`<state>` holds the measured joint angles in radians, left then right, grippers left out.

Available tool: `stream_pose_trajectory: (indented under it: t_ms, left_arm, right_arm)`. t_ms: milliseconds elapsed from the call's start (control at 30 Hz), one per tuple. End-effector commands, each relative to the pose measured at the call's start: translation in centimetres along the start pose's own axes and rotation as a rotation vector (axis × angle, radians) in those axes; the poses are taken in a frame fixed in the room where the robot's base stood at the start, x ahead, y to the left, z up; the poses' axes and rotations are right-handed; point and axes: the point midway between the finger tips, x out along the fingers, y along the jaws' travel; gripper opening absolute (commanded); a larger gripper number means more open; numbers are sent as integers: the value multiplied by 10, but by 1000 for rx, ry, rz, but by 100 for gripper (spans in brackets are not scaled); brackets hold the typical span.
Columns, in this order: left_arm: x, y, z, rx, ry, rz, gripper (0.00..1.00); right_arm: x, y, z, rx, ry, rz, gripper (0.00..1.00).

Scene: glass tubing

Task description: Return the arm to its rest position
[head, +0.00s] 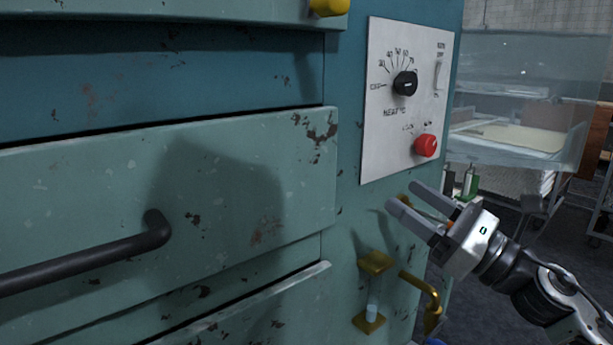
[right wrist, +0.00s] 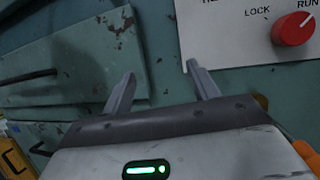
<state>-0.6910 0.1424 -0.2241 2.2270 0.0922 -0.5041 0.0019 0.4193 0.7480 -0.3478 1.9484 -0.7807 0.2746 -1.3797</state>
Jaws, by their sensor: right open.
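My right gripper (head: 402,195) is open and empty at the right of the head view, in front of the teal cabinet and below the white control panel (head: 374,135). In the right wrist view its two fingers (right wrist: 158,80) stand apart with nothing between them, and the panel corner with a red knob (right wrist: 293,29) is at the upper right. The red knob (head: 425,145) also shows in the head view, below a black dial (head: 405,83). My left gripper is not in view.
The teal cabinet drawer (head: 100,170) with a dark handle (head: 90,258) fills the left. A brass fitting with a glass tube (head: 372,300) and a brass lever (head: 424,292) lie close below my right gripper. A clear screen (head: 530,70) stands behind at right.

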Motion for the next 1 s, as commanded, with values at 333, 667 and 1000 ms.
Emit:
stream_pose_trajectory:
  t_ms: [333,667,1000]
  left_arm:
    - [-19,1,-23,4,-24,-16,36]
    - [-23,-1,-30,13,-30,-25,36]
    - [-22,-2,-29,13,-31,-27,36]
  right_arm:
    - [-119,64,-168,2001,-318,-759,59]
    - [-219,170,-237,-2608,817,1291,59]
    - [-227,181,-242,-2508,834,1270,59]
